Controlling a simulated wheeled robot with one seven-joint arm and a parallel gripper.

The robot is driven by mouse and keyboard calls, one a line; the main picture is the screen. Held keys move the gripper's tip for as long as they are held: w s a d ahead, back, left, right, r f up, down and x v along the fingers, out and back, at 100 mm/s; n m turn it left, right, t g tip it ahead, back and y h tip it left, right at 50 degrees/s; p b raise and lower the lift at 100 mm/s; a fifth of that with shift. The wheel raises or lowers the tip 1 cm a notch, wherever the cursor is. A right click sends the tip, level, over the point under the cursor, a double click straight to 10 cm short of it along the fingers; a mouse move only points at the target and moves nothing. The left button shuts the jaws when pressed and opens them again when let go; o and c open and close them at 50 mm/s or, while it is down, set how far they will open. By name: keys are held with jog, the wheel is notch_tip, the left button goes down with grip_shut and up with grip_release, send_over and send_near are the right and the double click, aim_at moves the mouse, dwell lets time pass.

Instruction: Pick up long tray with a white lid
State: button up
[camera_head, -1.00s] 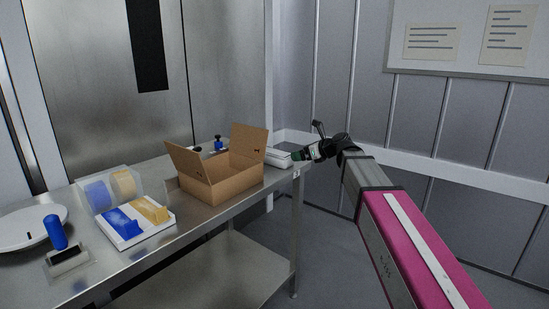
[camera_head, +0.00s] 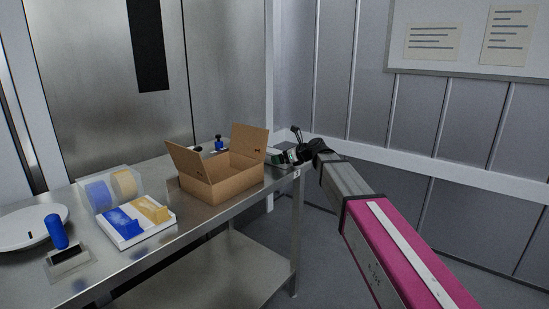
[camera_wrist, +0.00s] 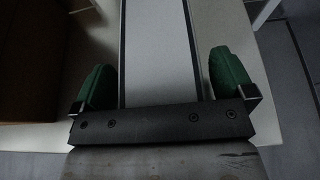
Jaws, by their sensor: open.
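The long tray with a white lid (camera_wrist: 158,60) fills the middle of the wrist view, running away from me between the two green fingertips. My gripper (camera_wrist: 160,78) is open, with one finger on each side of the tray. I cannot tell whether the fingers touch its sides. In the head view the tray (camera_head: 273,154) is mostly hidden behind the cardboard box and my gripper (camera_head: 284,158), at the table's far right corner.
An open cardboard box (camera_head: 222,181) stands just left of my gripper. The metal table (camera_head: 190,232) also carries tape rolls (camera_head: 110,189), a white tray with blue and yellow items (camera_head: 136,224), a blue-handled stamp (camera_head: 58,240) and a round white plate (camera_head: 28,227). Floor is free right of the table.

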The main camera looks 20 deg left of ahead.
jog(key=c, duration=1)
jog(key=shift+r, duration=0.15)
